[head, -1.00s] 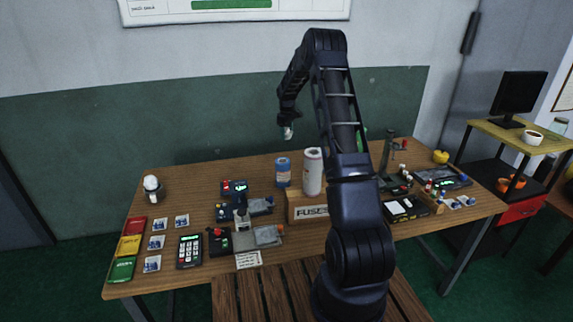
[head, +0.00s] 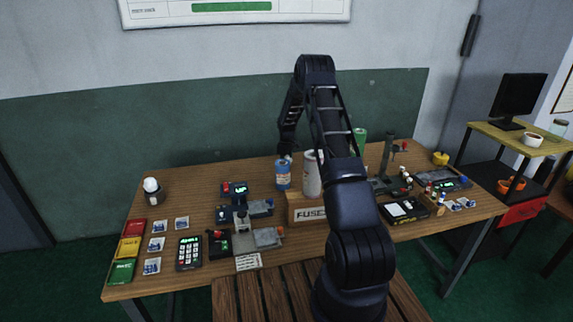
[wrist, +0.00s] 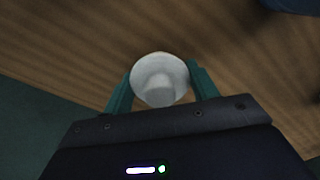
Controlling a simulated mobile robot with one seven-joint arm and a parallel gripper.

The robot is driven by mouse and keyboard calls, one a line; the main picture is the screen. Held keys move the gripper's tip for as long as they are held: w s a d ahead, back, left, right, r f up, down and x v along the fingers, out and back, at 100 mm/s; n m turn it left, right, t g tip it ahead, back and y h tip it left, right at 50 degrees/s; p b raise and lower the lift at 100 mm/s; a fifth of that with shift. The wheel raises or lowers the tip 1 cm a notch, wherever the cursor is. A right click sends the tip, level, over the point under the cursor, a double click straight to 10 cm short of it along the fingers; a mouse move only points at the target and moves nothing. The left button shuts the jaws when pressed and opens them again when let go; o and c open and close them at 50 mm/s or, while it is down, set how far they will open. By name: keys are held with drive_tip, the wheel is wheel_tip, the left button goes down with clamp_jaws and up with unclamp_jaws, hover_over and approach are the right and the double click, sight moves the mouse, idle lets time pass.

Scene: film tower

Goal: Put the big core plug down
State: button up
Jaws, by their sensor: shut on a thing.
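The big core plug (wrist: 160,78) is a round, pale white piece with a raised middle. In the wrist view it sits between the two teal fingers of my gripper (wrist: 161,86), which are shut on it. Brown wooden tabletop lies beyond it. In the head view my gripper (head: 287,150) hangs low over the back of the table, by the top of a blue can. The plug is hard to make out there, and I cannot tell whether it touches the table.
The blue can (head: 283,174) and a white cylinder (head: 312,176) stand close to my gripper, by the fuse box (head: 306,212). A green cylinder (head: 360,141) stands to the right behind my arm. The table's back left (head: 210,176) is fairly clear.

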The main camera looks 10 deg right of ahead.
drive_tip(key=shift+f, duration=0.95)
drive_tip(key=shift+f, duration=0.1)
drive_tip(key=o, duration=1)
drive_tip(key=shift+c, duration=0.2)
